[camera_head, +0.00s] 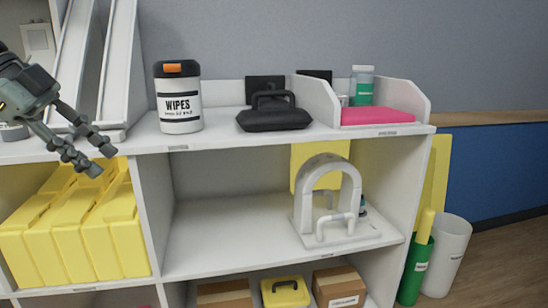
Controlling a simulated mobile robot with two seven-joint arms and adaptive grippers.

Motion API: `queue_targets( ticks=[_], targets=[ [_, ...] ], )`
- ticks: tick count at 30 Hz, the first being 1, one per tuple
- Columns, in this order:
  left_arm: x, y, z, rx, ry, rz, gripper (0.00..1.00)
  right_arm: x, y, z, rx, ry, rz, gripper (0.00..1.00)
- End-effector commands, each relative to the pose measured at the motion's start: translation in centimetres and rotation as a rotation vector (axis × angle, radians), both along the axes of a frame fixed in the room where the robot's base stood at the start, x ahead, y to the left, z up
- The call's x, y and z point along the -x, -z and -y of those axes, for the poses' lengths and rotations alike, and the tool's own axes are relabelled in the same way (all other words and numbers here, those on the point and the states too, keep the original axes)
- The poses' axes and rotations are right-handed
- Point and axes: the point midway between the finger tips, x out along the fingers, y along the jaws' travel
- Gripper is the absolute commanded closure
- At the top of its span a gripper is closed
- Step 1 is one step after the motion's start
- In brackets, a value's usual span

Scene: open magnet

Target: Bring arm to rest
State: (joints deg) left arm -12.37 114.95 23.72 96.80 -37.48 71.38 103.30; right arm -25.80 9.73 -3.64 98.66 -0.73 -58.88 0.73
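My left gripper (101,161) comes in from the upper left, in front of the shelf unit. Its two dark grey fingers point down and to the right, with a gap between them and nothing held. It appears in front of the top shelf's edge, above and near the yellow binders or boxes (72,232) at the lower left. My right gripper is out of view. A white arch-shaped device (328,178) with a small handle stands upright on the middle shelf at the right, apart from the gripper.
The top shelf (215,143) holds a wipes canister (180,98), a black handled case (273,112) and a pink pad (377,116). The middle shelf is bare left of the arch. Boxes and a yellow case (285,293) sit below. Green (415,272) and white bins (446,255) stand at right.

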Motion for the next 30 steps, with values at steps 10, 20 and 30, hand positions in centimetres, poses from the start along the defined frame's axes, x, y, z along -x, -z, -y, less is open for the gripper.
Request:
queue_targets(
  ticks=[10, 20, 30],
  targets=[
    [-9.3, 12.0, -10.2, 0.537, -0.467, 0.605, 0.65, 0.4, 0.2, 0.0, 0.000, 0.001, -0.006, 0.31],
    [-5.5, 34.8, -18.4, 0.378, -1.150, 0.637, 0.65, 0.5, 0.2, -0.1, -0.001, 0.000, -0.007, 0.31],
    [6.8, 56.3, -11.3, 0.060, -1.477, 0.204, 0.65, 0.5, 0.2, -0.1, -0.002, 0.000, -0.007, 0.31]
  ],
)
